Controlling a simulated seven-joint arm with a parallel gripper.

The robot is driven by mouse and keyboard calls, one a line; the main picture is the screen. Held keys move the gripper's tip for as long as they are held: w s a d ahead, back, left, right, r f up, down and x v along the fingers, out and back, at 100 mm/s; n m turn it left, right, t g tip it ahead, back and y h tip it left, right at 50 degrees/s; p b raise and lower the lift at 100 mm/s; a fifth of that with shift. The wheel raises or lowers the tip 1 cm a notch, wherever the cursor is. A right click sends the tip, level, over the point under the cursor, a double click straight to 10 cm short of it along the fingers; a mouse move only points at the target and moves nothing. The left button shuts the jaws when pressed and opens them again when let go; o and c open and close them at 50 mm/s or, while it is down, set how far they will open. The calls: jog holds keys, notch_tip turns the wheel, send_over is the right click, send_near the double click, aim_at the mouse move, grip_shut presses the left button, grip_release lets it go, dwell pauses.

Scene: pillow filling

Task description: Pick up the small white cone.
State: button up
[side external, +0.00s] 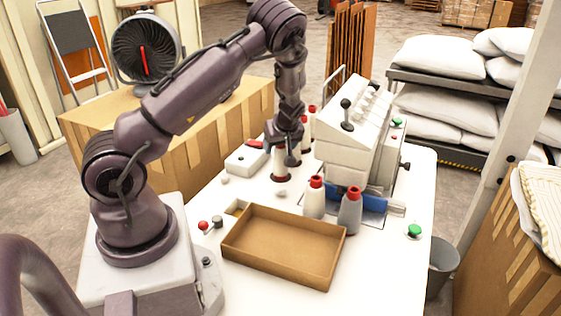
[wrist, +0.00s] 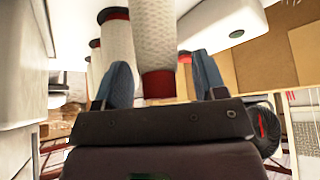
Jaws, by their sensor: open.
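A white textured cone (wrist: 154,40) with a red end shows between the two blue fingers of my gripper (wrist: 162,75) in the wrist view. The fingers are apart, with gaps at the cone's sides. In the side external view my gripper (side external: 290,158) points down over a white cone (side external: 281,166) with a dark red base, partly hidden by the fingers. Another white cone (side external: 314,203) with a red top stands upright in front of the machine, beside a grey cone (side external: 350,214) with a red top. I cannot tell which is the small one.
An open cardboard tray (side external: 235,250) lies in front on the white table (side external: 400,260). The white lever machine (side external: 350,135) stands right of my gripper. More red-topped cones (side external: 311,122) stand close behind it. A control box (side external: 246,160) is to its left.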

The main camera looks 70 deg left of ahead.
jog(key=shift+a+f, duration=0.1)
jog(key=shift+f, duration=0.1)
jog(key=c, duration=1)
jog(key=shift+r, duration=0.1)
